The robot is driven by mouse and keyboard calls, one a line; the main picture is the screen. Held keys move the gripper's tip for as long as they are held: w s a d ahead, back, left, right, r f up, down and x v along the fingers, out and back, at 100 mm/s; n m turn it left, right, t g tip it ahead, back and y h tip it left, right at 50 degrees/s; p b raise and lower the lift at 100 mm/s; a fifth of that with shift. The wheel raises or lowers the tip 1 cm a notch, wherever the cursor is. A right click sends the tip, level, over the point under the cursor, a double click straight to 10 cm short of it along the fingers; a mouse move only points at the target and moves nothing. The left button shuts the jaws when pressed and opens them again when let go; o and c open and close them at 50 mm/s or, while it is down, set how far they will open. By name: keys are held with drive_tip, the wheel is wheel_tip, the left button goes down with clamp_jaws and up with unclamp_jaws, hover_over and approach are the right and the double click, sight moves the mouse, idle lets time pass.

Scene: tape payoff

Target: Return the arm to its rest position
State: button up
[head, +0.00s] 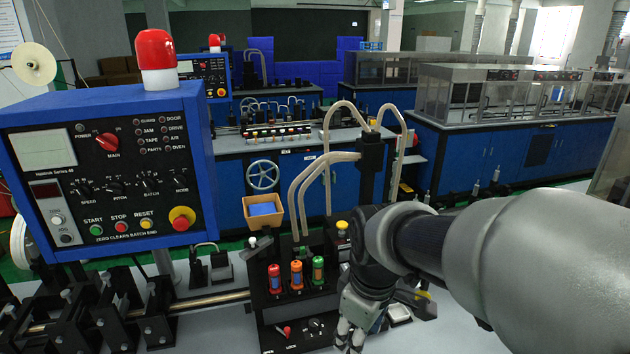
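My arm (540,255) reaches in from the right edge across the lower right of the head view. My gripper (352,335) hangs down at its end, low in the picture, just right of a black valve block. Its fingers point downward and their tips are near the bottom edge. The gripper is small and dark here, and I cannot tell whether the fingers are apart or hold anything. Parts of the bench behind the wrist and forearm are hidden.
A blue control panel (60,112) with a red beacon (156,52) stands at the left. The black block carries red, orange and green capped cylinders (296,275). Hoses rise from a black post (370,160) close behind my wrist. A cardboard bin (247,221) stands behind.

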drive_tip(key=s+d+r+m+t, duration=0.1)
drive_tip(key=s+d+m, duration=0.1)
drive_tip(key=s, duration=0.3)
drive_tip(key=s+d+r+m, duration=0.1)
drive_tip(key=s+d+m, duration=0.1)
drive_tip(key=s+m, duration=0.2)
drive_tip(key=s+d+r+m+t+b, duration=0.1)
drive_tip(key=s+m, duration=0.3)
drive_tip(key=s, duration=0.4)
drive_tip(key=shift+s+d+r+t, duration=0.15)
drive_tip(key=shift+d+r+t, duration=0.15)
drive_tip(key=shift+d, duration=0.4)
drive_tip(key=shift+c, duration=0.5)
